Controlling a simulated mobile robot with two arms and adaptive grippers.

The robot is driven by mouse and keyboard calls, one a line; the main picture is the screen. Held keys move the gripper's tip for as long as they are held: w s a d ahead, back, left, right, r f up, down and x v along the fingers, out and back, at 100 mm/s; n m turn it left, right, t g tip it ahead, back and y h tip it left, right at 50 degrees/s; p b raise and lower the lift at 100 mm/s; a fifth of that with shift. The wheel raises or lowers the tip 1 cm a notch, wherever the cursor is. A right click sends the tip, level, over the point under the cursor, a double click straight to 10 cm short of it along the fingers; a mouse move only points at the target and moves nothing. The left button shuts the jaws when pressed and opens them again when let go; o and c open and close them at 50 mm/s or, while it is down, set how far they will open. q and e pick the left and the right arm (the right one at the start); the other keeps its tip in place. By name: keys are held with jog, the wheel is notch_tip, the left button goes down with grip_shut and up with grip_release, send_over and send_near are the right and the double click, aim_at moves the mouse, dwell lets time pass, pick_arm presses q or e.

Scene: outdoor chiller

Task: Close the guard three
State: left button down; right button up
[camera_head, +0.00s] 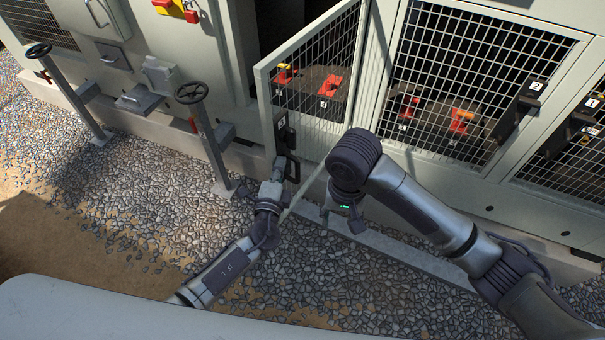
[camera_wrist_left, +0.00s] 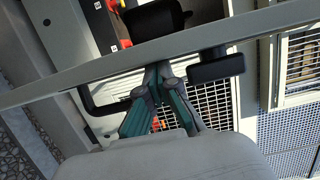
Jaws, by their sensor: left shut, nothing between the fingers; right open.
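The open mesh guard (camera_head: 318,62), which I take to be guard three, stands swung out from the cabinet in the head view. My right gripper (camera_head: 341,214) is open, pointing down in front of the cabinet, partly hidden by my arm.
The guard labelled 2 (camera_head: 465,70) is shut, with another guard (camera_head: 573,165) at its right. Red and yellow valve handles (camera_head: 330,86) are inside the cabinet. Handwheel posts (camera_head: 191,93) stand at the left.

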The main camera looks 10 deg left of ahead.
pick_arm(q)
jog(key=w+a, duration=1.5)
jog(key=a, duration=0.4)
jog(key=shift+a, duration=0.4)
jog(key=shift+r, duration=0.1)
jog(key=shift+s, duration=0.1)
